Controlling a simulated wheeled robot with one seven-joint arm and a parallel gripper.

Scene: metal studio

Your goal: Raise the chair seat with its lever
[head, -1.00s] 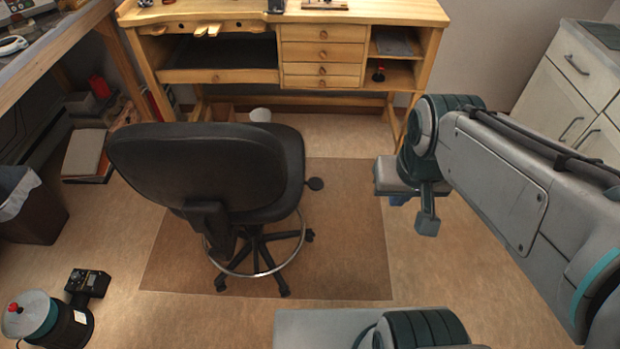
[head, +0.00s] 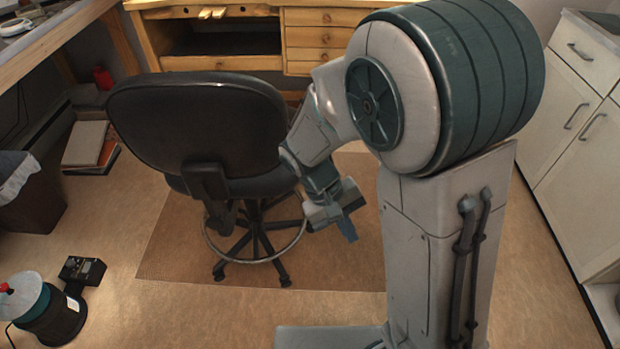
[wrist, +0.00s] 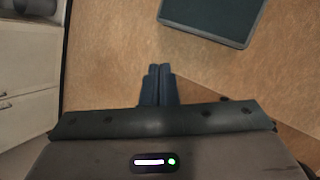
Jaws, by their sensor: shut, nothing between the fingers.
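The black office chair (head: 200,120) stands left of centre in the head view with its backrest towards me. Its seat, column, foot ring and five-legged base show in part below. My gripper (head: 350,228) is just right of the chair, low beside the foot ring in the picture, with its fingers pointing down. In the wrist view my gripper's fingers (wrist: 157,84) are together and empty. The lever at the seat's right side is hidden behind my arm. The wrist view shows no part of the chair that I can make out.
The wooden workbench (head: 215,62) stands behind the chair. A white cabinet (head: 580,150) is at the right. A waste bin (head: 35,195) and a spool-like device (head: 45,312) are at the left. The brown floor mat (head: 165,250) lies under the chair.

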